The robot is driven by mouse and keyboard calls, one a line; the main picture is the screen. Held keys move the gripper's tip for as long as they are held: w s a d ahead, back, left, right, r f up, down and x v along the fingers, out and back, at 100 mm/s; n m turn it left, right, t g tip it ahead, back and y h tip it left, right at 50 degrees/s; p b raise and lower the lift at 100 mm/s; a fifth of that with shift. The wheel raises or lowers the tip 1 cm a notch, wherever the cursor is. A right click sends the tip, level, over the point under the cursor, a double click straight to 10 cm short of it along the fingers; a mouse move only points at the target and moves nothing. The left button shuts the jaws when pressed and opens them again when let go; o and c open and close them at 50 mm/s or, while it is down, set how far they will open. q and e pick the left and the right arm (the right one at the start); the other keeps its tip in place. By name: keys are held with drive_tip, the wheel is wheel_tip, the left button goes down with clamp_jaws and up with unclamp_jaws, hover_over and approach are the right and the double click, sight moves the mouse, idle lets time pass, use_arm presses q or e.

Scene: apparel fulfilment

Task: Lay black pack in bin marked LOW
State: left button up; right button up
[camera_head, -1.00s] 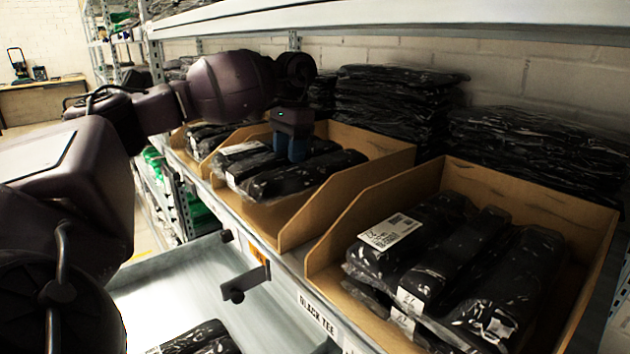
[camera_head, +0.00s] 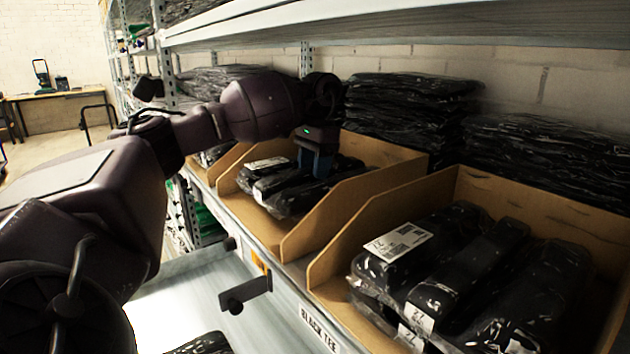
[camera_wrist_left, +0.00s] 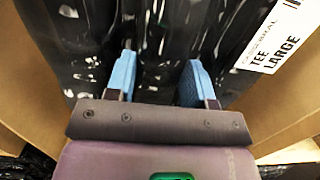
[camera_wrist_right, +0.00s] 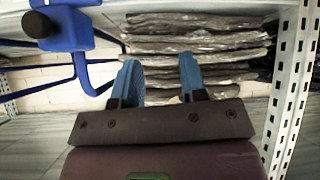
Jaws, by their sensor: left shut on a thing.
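My left gripper (camera_head: 317,170) reaches down into the middle wooden bin (camera_head: 345,207). In the left wrist view its blue fingers (camera_wrist_left: 160,80) are closed on a glossy black pack (camera_wrist_left: 156,45). That pack lies among other black packs (camera_head: 295,200), and I cannot tell whether it is lifted. A white label beside it reads TEE LARGE. An orange tag (camera_head: 260,262) shows on the shelf edge below this bin, partly hidden; I cannot read LOW anywhere. In the right wrist view my right gripper (camera_wrist_right: 160,85) is open and empty.
A nearer wooden bin (camera_head: 335,265) holds several black packs above a BLACK TEE label (camera_head: 319,329). Stacks of black packs (camera_head: 405,115) stand behind the bins under an upper shelf (camera_head: 400,25). A grey tray (camera_head: 190,300) lies below, with a black pack in it. The right wrist view shows a blue frame (camera_wrist_right: 75,45) and a perforated post (camera_wrist_right: 290,90).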

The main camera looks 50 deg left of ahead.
use_arm(q)
drive_tip(key=shift+f, duration=0.4)
wheel_tip(320, 180, down, 3)
drive_tip(key=shift+w+f, duration=0.1)
drive_tip(key=shift+w, duration=0.15)
use_arm(e)
drive_tip(key=shift+s+f, duration=0.25)
drive_tip(key=shift+s, duration=0.15)
use_arm(q)
drive_tip(key=o, duration=0.6)
drive_tip(key=shift+f, duration=0.1)
drive_tip(key=shift+c, duration=0.2)
drive_tip(key=o, duration=0.5)
drive_tip(key=shift+c, duration=0.2)
use_arm(e)
drive_tip(key=shift+w, duration=0.25)
